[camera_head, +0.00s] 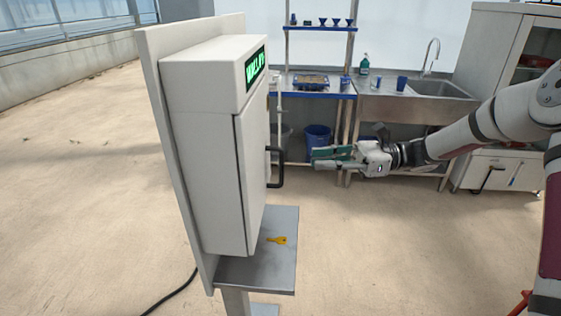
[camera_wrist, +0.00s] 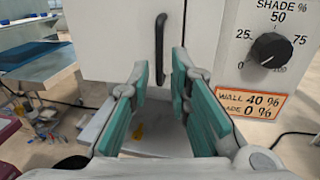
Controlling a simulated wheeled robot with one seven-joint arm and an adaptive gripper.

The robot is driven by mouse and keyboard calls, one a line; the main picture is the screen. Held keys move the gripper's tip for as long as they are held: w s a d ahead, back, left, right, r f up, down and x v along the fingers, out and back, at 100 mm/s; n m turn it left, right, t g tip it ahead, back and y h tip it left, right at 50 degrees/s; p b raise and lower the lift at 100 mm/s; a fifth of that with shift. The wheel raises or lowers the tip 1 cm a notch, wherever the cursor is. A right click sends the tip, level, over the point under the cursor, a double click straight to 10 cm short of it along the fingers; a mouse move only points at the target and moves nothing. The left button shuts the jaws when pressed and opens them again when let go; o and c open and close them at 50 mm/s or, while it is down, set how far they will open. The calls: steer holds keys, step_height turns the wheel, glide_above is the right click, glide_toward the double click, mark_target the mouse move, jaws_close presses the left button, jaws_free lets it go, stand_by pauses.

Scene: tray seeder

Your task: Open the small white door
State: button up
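The small white door (camera_head: 253,165) is on the front of a white cabinet (camera_head: 200,110) and looks closed. Its black handle (camera_head: 280,165) stands out from the door on the side toward my gripper. My gripper (camera_head: 316,158) is to the right of the handle, apart from it, with its fingers pointing at the door. In the wrist view the handle (camera_wrist: 160,48) is upright, ahead of my gripper (camera_wrist: 160,75). The green-padded fingers are spread, with nothing between them.
A grey shelf (camera_head: 262,262) below the door holds a yellow key-like piece (camera_head: 277,240). A black dial (camera_wrist: 270,50) and an orange label (camera_wrist: 248,103) are right of the handle in the wrist view. A workbench (camera_head: 310,86) and sink (camera_head: 440,90) stand behind.

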mark_target(281, 181)
steer(key=a, duration=0.3)
steer(key=s+a+p, duration=0.1)
steer(key=a, duration=0.5)
steer(key=shift+s+a, duration=0.35)
steer(key=shift+a, duration=0.05)
jaws_close()
